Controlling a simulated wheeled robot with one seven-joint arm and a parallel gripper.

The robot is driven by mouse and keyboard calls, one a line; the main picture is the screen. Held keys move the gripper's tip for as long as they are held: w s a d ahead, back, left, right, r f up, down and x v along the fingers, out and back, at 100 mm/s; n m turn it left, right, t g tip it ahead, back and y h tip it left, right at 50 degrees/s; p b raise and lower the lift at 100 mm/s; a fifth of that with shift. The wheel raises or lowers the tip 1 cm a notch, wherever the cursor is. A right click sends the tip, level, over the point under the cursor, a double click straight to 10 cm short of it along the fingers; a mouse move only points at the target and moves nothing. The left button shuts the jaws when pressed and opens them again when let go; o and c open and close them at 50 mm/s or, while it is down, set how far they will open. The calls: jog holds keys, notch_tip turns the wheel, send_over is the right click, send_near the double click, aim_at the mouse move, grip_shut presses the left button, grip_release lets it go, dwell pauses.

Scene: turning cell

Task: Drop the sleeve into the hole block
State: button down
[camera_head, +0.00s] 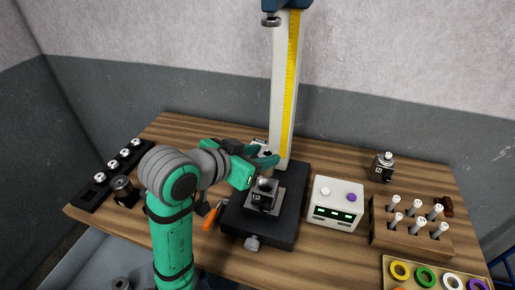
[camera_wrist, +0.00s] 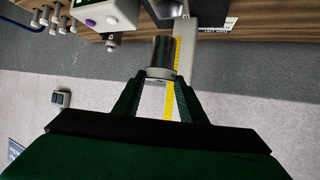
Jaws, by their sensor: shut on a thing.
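My gripper (camera_wrist: 162,78) is shut on the sleeve (camera_wrist: 162,52), a dark metallic cylinder whose lighter rim sits between the fingertips in the wrist view. In the head view my gripper (camera_head: 258,168) is at the hole block (camera_head: 262,198), a small black block with a white number. The block sits on a grey plate on the black base of the height stand. A shiny grey round shape shows at the block's top; I cannot tell whether it is the sleeve or the hole. How far the sleeve is from the hole is unclear.
The stand's column (camera_head: 285,95) with a yellow scale rises just behind my gripper. A white button box (camera_head: 336,203) stands close on the right, with a wooden pin rack (camera_head: 410,240) beyond it. An orange-handled tool (camera_head: 209,217) lies left of the base. A black rail (camera_head: 92,197) is farther left.

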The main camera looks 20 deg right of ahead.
notch_tip(320, 180, down, 8)
jog(key=shift+r, duration=0.2)
dwell(1.1)
jog(key=shift+w, duration=0.15)
jog(key=shift+a, duration=0.15)
jog(key=shift+s, duration=0.25)
dwell(0.5)
jog(key=shift+f, duration=1.3)
dwell(0.4)
jog(key=c, duration=1)
grip_release()
jog(key=shift+c, duration=0.2)
